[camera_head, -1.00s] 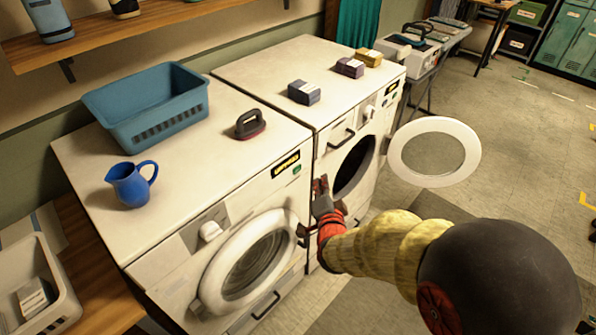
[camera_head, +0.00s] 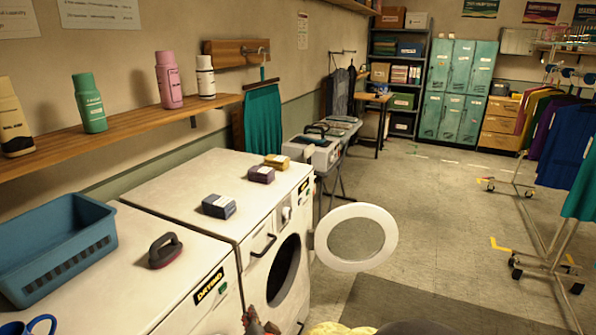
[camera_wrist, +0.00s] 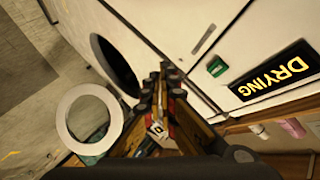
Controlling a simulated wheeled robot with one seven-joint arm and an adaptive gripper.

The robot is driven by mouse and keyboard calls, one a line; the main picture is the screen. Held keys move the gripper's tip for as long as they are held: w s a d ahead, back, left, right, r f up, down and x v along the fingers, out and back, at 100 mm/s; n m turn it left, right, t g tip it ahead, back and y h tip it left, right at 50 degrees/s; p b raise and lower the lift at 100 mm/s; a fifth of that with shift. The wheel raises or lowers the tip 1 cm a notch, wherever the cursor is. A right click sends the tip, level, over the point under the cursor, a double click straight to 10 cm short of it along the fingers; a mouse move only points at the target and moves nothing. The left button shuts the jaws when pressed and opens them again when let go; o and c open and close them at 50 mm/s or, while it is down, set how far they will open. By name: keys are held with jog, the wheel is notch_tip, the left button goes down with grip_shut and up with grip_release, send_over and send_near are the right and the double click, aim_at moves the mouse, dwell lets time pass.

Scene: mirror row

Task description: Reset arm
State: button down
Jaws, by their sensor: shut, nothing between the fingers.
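My gripper (camera_head: 258,322) is at the bottom edge of the head view, low in front of the machines, with only its tip and a bit of my yellow-sleeved arm showing. In the wrist view my gripper (camera_wrist: 165,72) is shut and empty, its fingers together in front of the white machine fronts. The right machine (camera_head: 262,238) has its round door (camera_head: 356,238) swung open to the right, with the dark drum opening (camera_head: 284,275) exposed. The open door also shows in the wrist view (camera_wrist: 70,122), left of the fingers. A "DRYING" label (camera_wrist: 275,77) is at right there.
A blue basket (camera_head: 60,250), a dark-handled brush (camera_head: 165,250) and several small boxes (camera_head: 219,206) sit on the machine tops. A bottle shelf (camera_head: 130,123) runs along the wall. Clothes racks (camera_head: 545,240) stand at right; the middle floor (camera_head: 430,210) is clear.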

jog(key=s+d+f+n+g, duration=0.2)
jog(key=s+f+n+g, duration=0.15)
jog(key=s+f, duration=0.3)
jog(key=s+d+r+n+g+h, duration=0.3)
jog(key=s+d+r+g, duration=0.1)
jog(key=s+d, duration=0.3)
jog(key=s+d+r+h, duration=0.1)
jog(key=s+d+r, duration=0.3)
jog(key=d+r, duration=0.3)
jog(key=s+d+r+m, duration=0.1)
jog(key=s+d+r, duration=0.4)
jog(key=d, duration=0.5)
jog(key=s+d+r+t+h, duration=0.1)
jog(key=s+d+r, duration=0.4)
jog(key=d+r, duration=0.3)
jog(key=shift+d+r+m+h, duration=0.3)
jog(key=shift+d+r+m, duration=0.1)
jog(key=shift+r, duration=0.35)
jog(key=shift+a, duration=0.1)
